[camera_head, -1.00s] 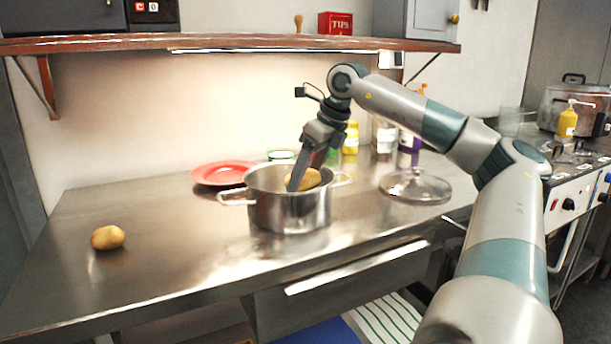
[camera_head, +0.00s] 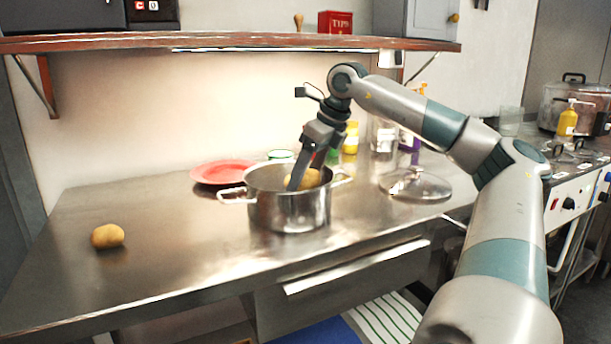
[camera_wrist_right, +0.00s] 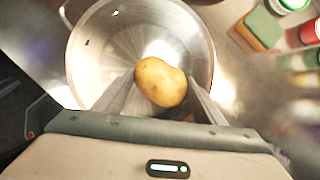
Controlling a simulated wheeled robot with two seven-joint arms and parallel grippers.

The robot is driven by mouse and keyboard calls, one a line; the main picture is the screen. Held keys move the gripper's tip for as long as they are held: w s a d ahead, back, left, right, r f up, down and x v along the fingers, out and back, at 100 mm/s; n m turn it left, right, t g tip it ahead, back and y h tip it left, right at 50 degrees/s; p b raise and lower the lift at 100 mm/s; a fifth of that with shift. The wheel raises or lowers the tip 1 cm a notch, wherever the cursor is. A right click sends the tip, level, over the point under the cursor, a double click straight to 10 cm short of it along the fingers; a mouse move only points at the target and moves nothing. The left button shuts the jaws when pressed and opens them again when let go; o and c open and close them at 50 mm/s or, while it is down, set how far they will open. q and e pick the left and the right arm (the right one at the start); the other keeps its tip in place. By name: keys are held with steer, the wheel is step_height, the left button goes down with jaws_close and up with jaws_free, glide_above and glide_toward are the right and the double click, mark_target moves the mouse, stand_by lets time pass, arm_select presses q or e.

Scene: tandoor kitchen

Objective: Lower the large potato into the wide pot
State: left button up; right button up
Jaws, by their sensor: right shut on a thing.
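The wide pot (camera_head: 289,209) is a steel pot with two side handles, standing on the steel counter. My right gripper (camera_head: 300,183) reaches down into its mouth and is shut on a yellow-brown potato (camera_head: 309,178). In the right wrist view the potato (camera_wrist_right: 160,82) sits between my two fingertips (camera_wrist_right: 158,90), over the inside of the pot (camera_wrist_right: 105,40). The pot's front wall hides the lower part of the potato in the head view. I cannot tell whether it touches the bottom. A second potato (camera_head: 107,236) lies on the counter at the left. My left gripper is not in view.
A red plate (camera_head: 222,172) lies behind the pot at the left. A glass lid (camera_head: 415,186) lies to the right of the pot. Bottles (camera_head: 350,138) stand behind. A wooden shelf (camera_head: 230,42) runs above the counter. The counter's left front is mostly clear.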

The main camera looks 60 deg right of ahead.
mark_target(314, 177)
steer(key=o, duration=1.2)
steer(key=p+v, duration=0.1)
steer(key=v, duration=0.4)
steer(key=shift+s+r, duration=0.15)
steer(key=shift+r, duration=0.05)
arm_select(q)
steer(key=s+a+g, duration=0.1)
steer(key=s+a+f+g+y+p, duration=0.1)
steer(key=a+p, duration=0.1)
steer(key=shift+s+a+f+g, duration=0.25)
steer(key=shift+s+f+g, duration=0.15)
arm_select(e)
steer(key=v, duration=1.2)
